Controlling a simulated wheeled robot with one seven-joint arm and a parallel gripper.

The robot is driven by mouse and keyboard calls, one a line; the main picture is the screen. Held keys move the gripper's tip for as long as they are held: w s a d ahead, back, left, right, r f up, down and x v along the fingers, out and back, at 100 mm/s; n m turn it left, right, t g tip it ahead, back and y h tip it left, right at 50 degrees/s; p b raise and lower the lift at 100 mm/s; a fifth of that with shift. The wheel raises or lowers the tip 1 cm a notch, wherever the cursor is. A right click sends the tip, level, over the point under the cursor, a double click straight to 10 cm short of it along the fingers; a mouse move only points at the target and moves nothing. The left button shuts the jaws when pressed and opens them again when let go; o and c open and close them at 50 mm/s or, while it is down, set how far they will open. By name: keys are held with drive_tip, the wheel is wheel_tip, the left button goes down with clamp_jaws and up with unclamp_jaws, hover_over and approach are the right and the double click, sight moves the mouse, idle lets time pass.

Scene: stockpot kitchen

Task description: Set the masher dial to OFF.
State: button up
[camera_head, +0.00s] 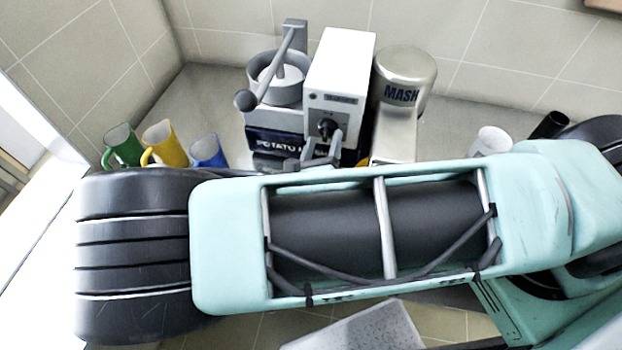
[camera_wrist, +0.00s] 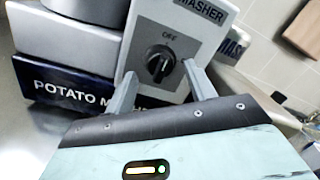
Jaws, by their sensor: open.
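The masher dial (camera_wrist: 160,64) is a round black knob on the white front panel of the masher box (camera_wrist: 187,20). The word OFF is printed above the knob; I cannot tell which way its pointer faces. The dial also shows in the head view (camera_head: 326,126), on the tall white box (camera_head: 342,62). My gripper (camera_head: 324,143) is open in front of the dial. In the wrist view its two grey fingers stand apart, one to the lower left of the knob and one to the lower right. I cannot tell whether either finger touches it.
A dark blue POTATO MASHER label (camera_wrist: 75,92) is on the machine's base. A grey cup with a lever (camera_head: 275,78) stands left of the box, and a metal MASH canister (camera_head: 404,72) right. Green (camera_head: 122,146), yellow (camera_head: 165,143) and blue (camera_head: 208,151) mugs stand further left.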

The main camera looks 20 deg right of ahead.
drive_tip(key=b+v, duration=0.1)
drive_tip(key=v, duration=1.4)
drive_tip(key=shift+s+a, duration=0.25)
drive_tip(key=shift+s, duration=0.05)
drive_tip(key=s+d+r+m+g+b, duration=0.3)
drive_tip(key=s+d+m+g+b, duration=0.15)
drive_tip(key=m+g, duration=0.85)
wheel_tip(320, 180, up, 9)
drive_tip(key=s+m+g+y+b, duration=0.1)
drive_tip(key=m+g+y+b, duration=0.1)
drive_tip(key=m+y, duration=0.9)
drive_tip(key=m+b, duration=0.1)
drive_tip(key=m, duration=0.3)
drive_tip(key=shift+a, duration=0.35)
